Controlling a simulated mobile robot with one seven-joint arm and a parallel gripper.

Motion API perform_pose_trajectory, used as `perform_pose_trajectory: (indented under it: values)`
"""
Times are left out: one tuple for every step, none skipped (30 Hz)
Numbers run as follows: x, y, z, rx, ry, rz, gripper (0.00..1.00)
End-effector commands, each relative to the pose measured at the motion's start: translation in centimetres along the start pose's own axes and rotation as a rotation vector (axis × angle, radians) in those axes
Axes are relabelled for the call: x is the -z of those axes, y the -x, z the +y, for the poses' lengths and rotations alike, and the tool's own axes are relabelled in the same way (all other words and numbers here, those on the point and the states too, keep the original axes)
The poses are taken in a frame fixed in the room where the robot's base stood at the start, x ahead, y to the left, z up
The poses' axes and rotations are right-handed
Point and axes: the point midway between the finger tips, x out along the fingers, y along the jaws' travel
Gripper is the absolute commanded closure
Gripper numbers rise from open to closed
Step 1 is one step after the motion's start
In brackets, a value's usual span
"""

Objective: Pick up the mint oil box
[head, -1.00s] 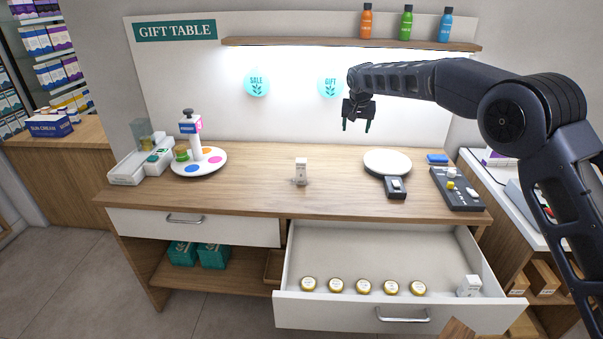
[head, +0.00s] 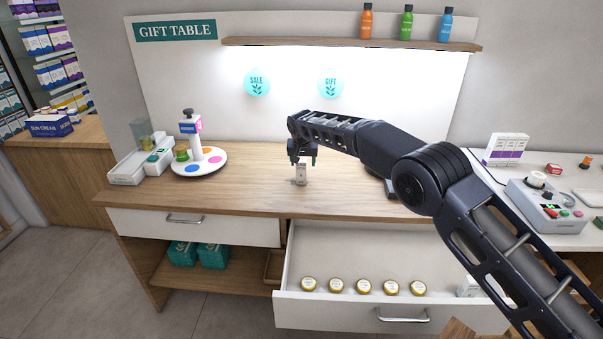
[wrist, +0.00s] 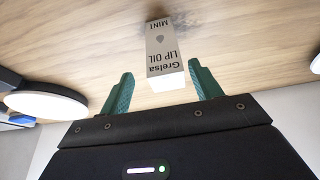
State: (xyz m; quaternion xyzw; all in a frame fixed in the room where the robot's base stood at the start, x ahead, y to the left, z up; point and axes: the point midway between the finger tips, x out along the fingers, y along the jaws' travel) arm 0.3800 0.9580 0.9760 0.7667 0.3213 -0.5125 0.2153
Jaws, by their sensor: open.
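The mint oil box (head: 300,178) is a small pale box standing on the wooden counter, near its middle. In the wrist view the box (wrist: 165,55) shows the print "Grelsa LIP OIL MINT". My gripper (head: 303,160) is just above the box in the head view. In the wrist view my gripper (wrist: 158,85) is open, with green fingers on either side of the box's near end. The top of the box is partly hidden by my gripper in the head view.
A white rotating stand (head: 200,163) with coloured dots is at the left of the counter (head: 250,196). The open drawer (head: 350,310) below holds several gold-lidded jars. A shelf (head: 350,44) with three bottles hangs above. My arm hides the counter's right part.

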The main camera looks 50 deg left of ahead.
Motion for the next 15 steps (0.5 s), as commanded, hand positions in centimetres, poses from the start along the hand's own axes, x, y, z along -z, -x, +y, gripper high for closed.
perform_pose_trajectory:
  values:
    - [0.0,-0.3,0.0,0.0,0.0,0.0,0.36]
    - [0.0,-0.5,0.0,0.0,0.0,0.0,0.36]
    - [0.0,-0.7,0.0,0.0,0.0,0.0,0.36]
    - [0.0,-0.9,-0.1,0.0,0.0,0.0,0.36]
    - [0.0,-1.1,-0.1,0.0,0.0,0.0,0.36]
    - [0.0,-1.5,-0.2,0.0,0.0,0.0,0.36]
    - [0.0,-1.8,-0.3,0.0,0.0,0.0,0.36]
    - [0.0,-2.2,-0.3,0.0,0.0,0.0,0.36]
    - [-0.1,-2.7,-0.5,0.0,0.0,0.0,0.36]
    - [-0.1,-3.0,-0.5,0.0,0.0,0.0,0.36]
    - [0.0,-3.3,-0.6,0.0,0.0,0.001,0.36]
    - [-0.1,-3.8,-0.7,0.0,0.0,0.001,0.36]
    - [-0.1,-4.2,-0.6,0.0,-0.001,0.0,0.36]
    - [-0.1,-4.5,-0.6,0.0,-0.001,0.0,0.36]
    - [0.0,-4.8,-0.6,0.0,-0.001,0.001,0.36]
